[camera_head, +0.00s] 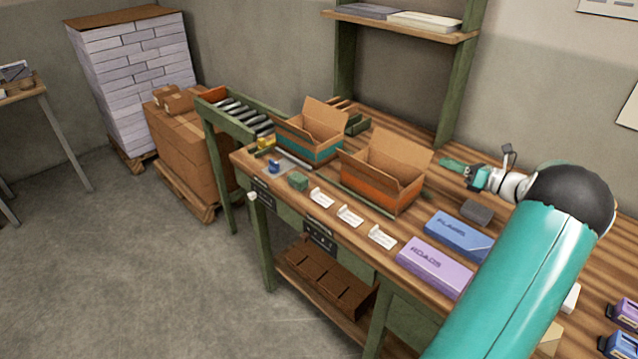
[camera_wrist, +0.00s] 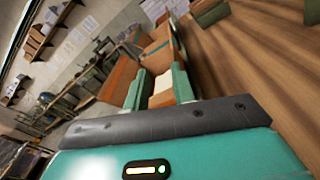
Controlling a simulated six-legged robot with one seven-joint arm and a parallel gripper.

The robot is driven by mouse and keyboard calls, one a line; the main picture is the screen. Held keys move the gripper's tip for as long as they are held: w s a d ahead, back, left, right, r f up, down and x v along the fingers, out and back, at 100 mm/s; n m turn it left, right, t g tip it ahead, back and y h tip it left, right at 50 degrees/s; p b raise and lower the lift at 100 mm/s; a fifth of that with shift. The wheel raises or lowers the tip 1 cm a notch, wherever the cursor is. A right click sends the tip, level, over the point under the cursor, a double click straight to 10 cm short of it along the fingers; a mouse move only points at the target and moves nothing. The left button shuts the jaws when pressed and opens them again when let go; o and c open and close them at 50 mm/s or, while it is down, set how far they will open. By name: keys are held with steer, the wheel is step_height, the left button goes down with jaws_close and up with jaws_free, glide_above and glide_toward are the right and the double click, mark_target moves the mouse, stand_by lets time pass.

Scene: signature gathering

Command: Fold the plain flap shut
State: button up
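A cardboard box with an orange lower band (camera_head: 378,193) stands open on the workbench, its flaps raised. Behind it to the left, a second cardboard box with a teal band (camera_head: 308,150) also stands with flaps up. I cannot tell which flap is the plain one. My gripper (camera_head: 447,164) is to the right of the orange box, apart from it and pointing toward it. In the wrist view, its two teal fingers (camera_wrist: 160,88) are spread, with a gap between them. Brown cardboard surfaces show beyond the fingers, partly hidden by them.
Blue (camera_head: 459,234) and purple (camera_head: 436,266) boxes and a dark grey block (camera_head: 477,211) lie below my gripper. Several white cards (camera_head: 350,216) line the front edge. A roller conveyor (camera_head: 240,115) meets the bench's left end. A shelf (camera_head: 400,24) stands behind.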

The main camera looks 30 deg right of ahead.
steer(key=w+a+n+g, duration=0.1)
steer(key=a, duration=0.2)
steer(key=w+a+r+n+g+y, duration=0.1)
steer(key=w+a+n, duration=0.1)
steer(key=a, duration=0.1)
steer(key=w+a+r+n+g, duration=0.1)
steer(key=a, duration=0.2)
steer(key=shift+w+a+r+y, duration=0.25)
steer(key=shift+y, duration=0.15)
steer(key=s+a+r+n+g, duration=0.1)
steer(key=a+n+g, duration=0.3)
steer(key=a, duration=1.1)
steer(key=s+a+r+n+g+h, duration=0.1)
steer(key=a+r+n+g, duration=0.3)
steer(key=a+n, duration=0.7)
steer(key=shift+s+a+n+g+h, duration=0.3)
steer(key=shift+a+g, duration=0.1)
steer(key=shift+a, duration=1.65)
